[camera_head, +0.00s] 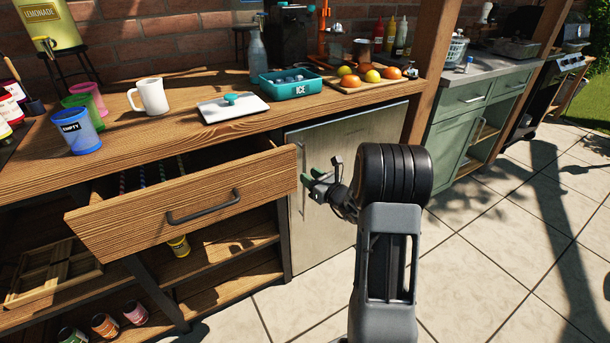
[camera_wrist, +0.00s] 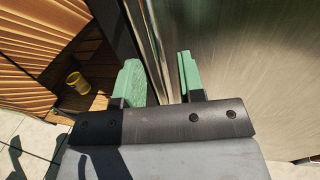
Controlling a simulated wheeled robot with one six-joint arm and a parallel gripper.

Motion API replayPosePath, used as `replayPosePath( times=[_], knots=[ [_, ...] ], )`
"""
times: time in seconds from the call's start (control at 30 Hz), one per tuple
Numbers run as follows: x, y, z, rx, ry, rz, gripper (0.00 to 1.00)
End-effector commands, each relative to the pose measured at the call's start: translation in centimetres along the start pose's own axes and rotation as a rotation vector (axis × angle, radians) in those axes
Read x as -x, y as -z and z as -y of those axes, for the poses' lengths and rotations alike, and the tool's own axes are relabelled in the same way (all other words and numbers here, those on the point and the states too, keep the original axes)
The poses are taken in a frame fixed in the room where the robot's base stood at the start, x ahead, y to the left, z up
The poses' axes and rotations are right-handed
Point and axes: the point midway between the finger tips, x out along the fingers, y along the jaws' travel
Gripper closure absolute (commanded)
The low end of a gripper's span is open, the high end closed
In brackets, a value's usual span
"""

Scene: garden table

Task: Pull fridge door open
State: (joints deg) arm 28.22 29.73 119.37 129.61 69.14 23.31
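The fridge door (camera_head: 345,165) is a brushed steel panel under the wooden counter and looks shut. Its slim vertical handle (camera_head: 303,190) runs along the left edge. My gripper (camera_head: 312,177) is at the handle, about mid-height on the door. In the wrist view my gripper (camera_wrist: 158,82) has its two green fingers apart. A shiny upright strip by the door's left edge (camera_wrist: 158,45) shows in the gap between them. Whether the fingers touch the handle cannot be told. The steel door (camera_wrist: 245,70) fills the right of the wrist view.
A wooden drawer (camera_head: 185,205) stands pulled out just left of the fridge, its front close to my gripper. The counter (camera_head: 185,126) above holds a white mug (camera_head: 152,96) and an ice bin (camera_head: 290,90). Paved floor (camera_head: 490,255) is free at right.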

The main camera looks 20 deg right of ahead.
Motion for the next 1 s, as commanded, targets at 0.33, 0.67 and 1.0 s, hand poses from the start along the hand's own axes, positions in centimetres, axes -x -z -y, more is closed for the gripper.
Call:
replayPosePath(
  times=[0.33, 0.67, 1.0],
  knots=[
    [-3.0, 0.0, 0.0, 0.001, -0.001, -0.001, 0.64],
    [-3.2, 0.0, 0.0, 0.0, -0.001, 0.0, 0.64],
    [-3.2, 0.0, 0.0, 0.0, -0.001, 0.0, 0.96]
  ],
)
